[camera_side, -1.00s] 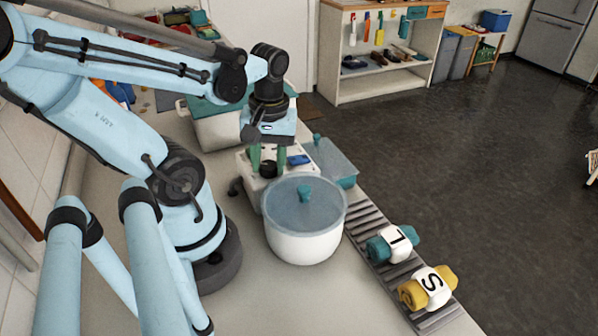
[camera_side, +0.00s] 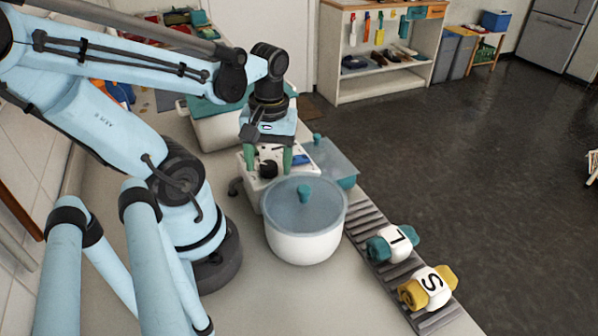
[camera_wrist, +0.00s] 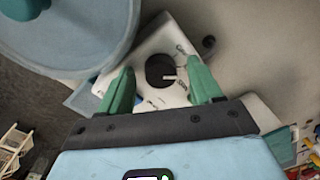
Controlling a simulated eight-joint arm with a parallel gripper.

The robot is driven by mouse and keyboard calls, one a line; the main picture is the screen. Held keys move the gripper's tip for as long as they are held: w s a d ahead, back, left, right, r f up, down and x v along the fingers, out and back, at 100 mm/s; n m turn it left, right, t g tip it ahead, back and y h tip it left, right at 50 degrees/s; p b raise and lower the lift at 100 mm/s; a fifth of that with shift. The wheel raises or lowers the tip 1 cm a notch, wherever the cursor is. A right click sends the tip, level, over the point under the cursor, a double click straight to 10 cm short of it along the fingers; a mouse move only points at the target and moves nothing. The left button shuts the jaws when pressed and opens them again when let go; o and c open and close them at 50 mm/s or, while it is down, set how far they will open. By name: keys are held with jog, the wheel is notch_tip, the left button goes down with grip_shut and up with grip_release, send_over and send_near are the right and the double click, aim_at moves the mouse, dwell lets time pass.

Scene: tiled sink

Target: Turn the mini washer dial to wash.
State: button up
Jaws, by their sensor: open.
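The mini washer has a white tub (camera_side: 306,245) under a translucent blue lid (camera_side: 318,212), with a white control panel (camera_wrist: 178,38) beside it. On the panel sits a round black dial (camera_wrist: 160,70), also visible in the side view (camera_side: 268,170). A pale pointer mark on the dial points right in the wrist view. Small labels surround the dial, too small to read. My gripper (camera_wrist: 160,66) is open, its two green fingers on either side of the dial with gaps between. It also shows above the panel in the side view (camera_side: 268,168).
Teal and yellow rolled bundles, tagged "1" (camera_side: 397,241) and "S" (camera_side: 431,284), lie on a ribbed grey strip (camera_side: 363,220) right of the tub. A larger lidded tub (camera_side: 215,125) stands behind my gripper.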

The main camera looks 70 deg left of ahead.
aim_at(273, 166)
notch_tip(273, 166, up, 12)
jog(key=shift+w+d, duration=0.2)
jog(key=shift+w, duration=0.15)
dwell(0.4)
jog(key=w+d+f+m+t, duration=0.6)
jog(key=w+d+m+t, duration=0.1)
jog(key=w+m, duration=0.4)
jog(key=shift+d+m+t, duration=0.4)
jog(key=shift+d+m, duration=0.2)
jog(key=shift+f, duration=0.1)
